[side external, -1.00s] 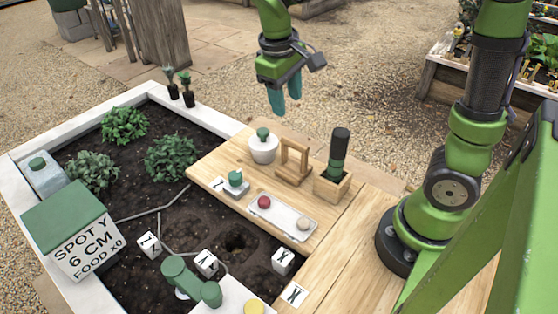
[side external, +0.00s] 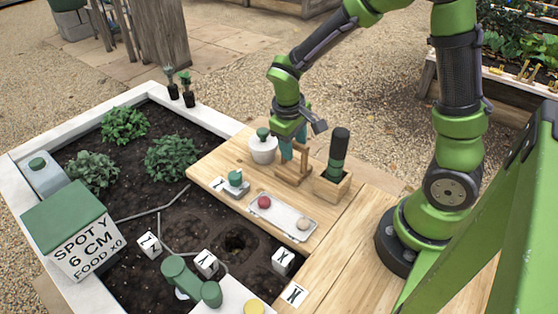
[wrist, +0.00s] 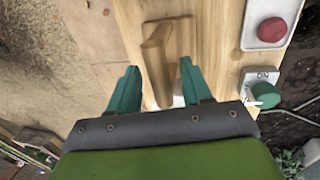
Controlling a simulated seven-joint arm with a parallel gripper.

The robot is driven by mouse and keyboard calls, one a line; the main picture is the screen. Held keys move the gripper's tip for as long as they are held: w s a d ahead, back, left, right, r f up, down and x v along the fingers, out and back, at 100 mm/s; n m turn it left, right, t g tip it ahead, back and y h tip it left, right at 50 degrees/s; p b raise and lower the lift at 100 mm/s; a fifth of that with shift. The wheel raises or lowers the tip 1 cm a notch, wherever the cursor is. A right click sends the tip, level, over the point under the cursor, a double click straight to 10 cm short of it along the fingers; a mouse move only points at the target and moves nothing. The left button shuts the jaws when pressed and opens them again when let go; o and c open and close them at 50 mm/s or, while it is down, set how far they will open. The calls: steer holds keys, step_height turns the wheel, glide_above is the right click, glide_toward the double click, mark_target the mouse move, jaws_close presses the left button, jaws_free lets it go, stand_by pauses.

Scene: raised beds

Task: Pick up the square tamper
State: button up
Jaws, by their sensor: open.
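Whether the fingers touch the handle cannot be told.
A white pot (side external: 263,152) with a green knob stands close left of the tamper. A wooden box (side external: 331,188) holding a dark-topped green tool (side external: 338,155) stands close right.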

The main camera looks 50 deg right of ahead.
steer(key=shift+f, duration=0.2)
jaws_close()
steer(key=shift+r, duration=0.1)
step_height(320, 180, up, 10)
steer(key=shift+f, duration=0.1)
stand_by(0.5)
